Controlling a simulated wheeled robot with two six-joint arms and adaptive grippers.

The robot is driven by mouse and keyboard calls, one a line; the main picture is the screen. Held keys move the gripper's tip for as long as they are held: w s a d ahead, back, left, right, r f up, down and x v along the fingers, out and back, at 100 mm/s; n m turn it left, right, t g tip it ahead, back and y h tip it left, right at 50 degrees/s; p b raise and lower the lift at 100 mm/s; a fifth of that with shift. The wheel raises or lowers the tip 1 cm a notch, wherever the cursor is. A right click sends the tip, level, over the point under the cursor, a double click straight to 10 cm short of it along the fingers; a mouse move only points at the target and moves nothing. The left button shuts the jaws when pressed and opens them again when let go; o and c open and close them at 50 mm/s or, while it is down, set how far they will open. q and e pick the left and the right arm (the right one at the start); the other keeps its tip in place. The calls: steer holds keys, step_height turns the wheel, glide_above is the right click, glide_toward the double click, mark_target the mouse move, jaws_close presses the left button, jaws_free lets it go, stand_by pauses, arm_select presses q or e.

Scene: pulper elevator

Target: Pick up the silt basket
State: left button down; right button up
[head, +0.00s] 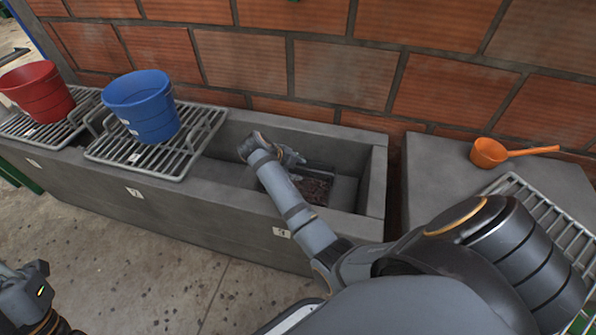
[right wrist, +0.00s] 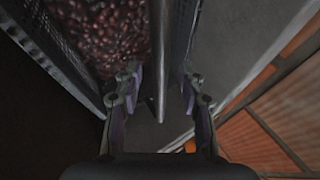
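The silt basket (head: 313,190) sits down in the grey concrete trough, partly hidden behind my right forearm and gripper. It is dark with mesh walls and holds reddish-brown contents, which show at the upper left of the right wrist view (right wrist: 105,35). My right gripper (head: 293,158) is down in the trough at the basket's far side. In the right wrist view its two fingers (right wrist: 160,97) stand apart, on either side of the basket's rim bar (right wrist: 156,45), with gaps showing. My left gripper (head: 30,285) is at the lower left over the floor, away from the trough; its fingers are not clear.
An orange scoop (head: 490,152) lies on the right ledge near another grate (head: 540,205). A brick wall stands behind.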

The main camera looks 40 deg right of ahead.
jaws_close()
stand_by(0.8)
